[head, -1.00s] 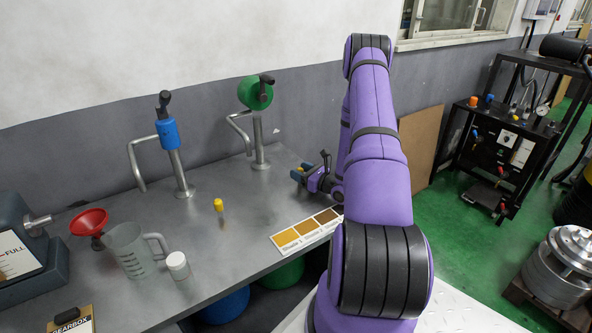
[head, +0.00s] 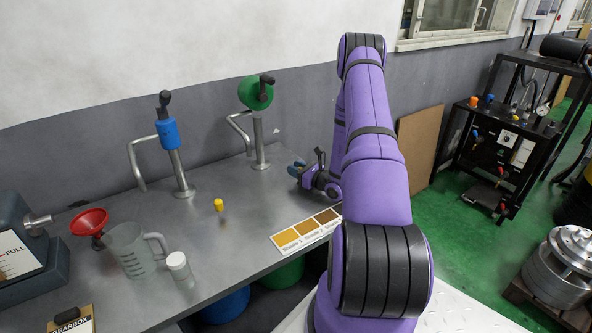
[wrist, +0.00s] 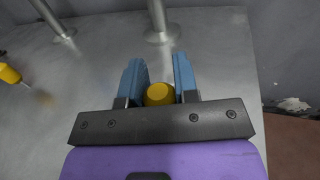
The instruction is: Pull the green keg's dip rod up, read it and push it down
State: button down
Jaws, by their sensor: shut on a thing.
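My gripper (head: 296,168) is at the right part of the metal bench, to the right of the green-headed pump's post. In the wrist view its blue fingers (wrist: 158,82) are shut on a yellow knob (wrist: 159,94), which I take to be the dip rod's top. The rod below the knob is hidden, so I cannot tell how far it is up. The green keg (head: 283,272) shows partly below the bench. A second yellow knob (head: 218,204) stands nearer the blue pump; it also shows at the left edge of the wrist view (wrist: 9,74).
A shade card (head: 307,230) lies at the bench's front edge. The green pump (head: 257,95) and blue pump (head: 167,133) stand behind. A red funnel (head: 89,222), clear jug (head: 127,250) and white pot (head: 178,265) are at left.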

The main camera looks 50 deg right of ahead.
notch_tip(320, 180, up, 23)
jog(key=shift+r, duration=0.2)
dwell(0.4)
jog(key=c, duration=0.9)
grip_release()
jog(key=shift+o, duration=0.2)
jog(key=s, duration=1)
jog(key=shift+s+d, duration=0.4)
jog(key=shift+d, duration=0.05)
